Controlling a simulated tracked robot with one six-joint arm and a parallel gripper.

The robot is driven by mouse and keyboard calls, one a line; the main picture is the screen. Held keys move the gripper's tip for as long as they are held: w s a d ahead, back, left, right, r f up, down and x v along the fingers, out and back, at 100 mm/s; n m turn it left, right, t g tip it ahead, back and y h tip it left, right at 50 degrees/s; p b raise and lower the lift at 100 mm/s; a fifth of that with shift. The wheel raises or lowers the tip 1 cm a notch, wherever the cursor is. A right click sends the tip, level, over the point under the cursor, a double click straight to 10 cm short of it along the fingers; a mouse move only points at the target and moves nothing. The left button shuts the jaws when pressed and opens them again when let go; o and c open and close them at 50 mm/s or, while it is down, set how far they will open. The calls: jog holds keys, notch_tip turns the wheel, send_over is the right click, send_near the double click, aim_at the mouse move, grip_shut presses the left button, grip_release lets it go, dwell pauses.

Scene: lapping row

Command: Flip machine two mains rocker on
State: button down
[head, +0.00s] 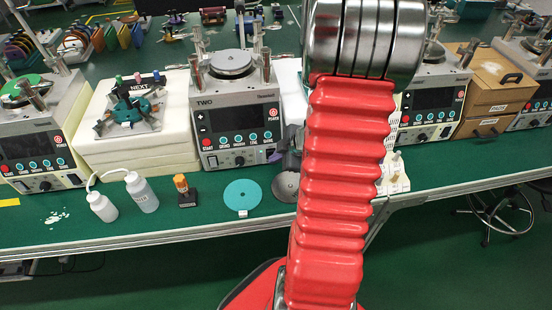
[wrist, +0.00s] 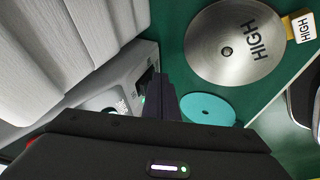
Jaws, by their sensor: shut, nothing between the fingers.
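Machine two (head: 236,112) is a grey unit labelled TWO with a dark display and a row of buttons, on the green bench in the head view. In the wrist view its grey side panel (wrist: 125,75) shows a dark recessed fitting (wrist: 147,78), which may be the mains rocker; its position cannot be read. A small green glow shows beside it. My gripper (wrist: 161,92) is shut and empty, its fingertips close to that fitting; contact cannot be told. In the head view my gripper (head: 291,150) is at the machine's right side, partly hidden by my red arm.
A steel disc marked HIGH (wrist: 240,42) and a teal disc (wrist: 208,109) lie on the bench near my gripper. White ribbed blocks (wrist: 60,45) stand close beside the panel. Bottles (head: 140,192) and an orange-topped item (head: 184,190) stand along the front edge.

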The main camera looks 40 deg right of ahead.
jog(key=shift+r, duration=0.15)
jog(key=shift+r, duration=0.7)
dwell(0.3)
jog(key=shift+s+a, duration=0.4)
jog(key=shift+s, duration=0.15)
jog(key=s, duration=0.1)
jog(key=s+a+r, duration=0.1)
jog(key=shift+s+a, duration=0.2)
jog(key=shift+s, duration=0.2)
jog(key=v, duration=0.9)
jog(key=shift+w+r, duration=0.1)
